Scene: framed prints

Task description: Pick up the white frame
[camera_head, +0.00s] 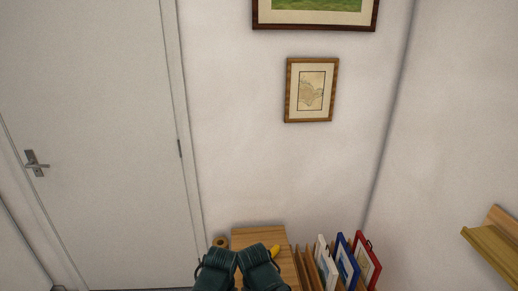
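The white frame (326,262) stands upright on edge, slightly tilted, in a wooden rack (302,268) at the bottom of the view, right of centre. Its lower part is cut off by the picture edge. My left gripper (214,268) and my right gripper (258,267) show as dark shapes close together at the bottom centre. Both are left of the white frame and apart from it in the picture. Their fingers cannot be made out, so their opening is unclear.
A blue frame (347,262) and a red frame (368,260) stand right of the white one. A wooden top (258,236) carries a yellow object (275,251); a brown roll (220,242) is beside it. A framed map (311,90) hangs above. A wooden ledge (492,250) juts out at right.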

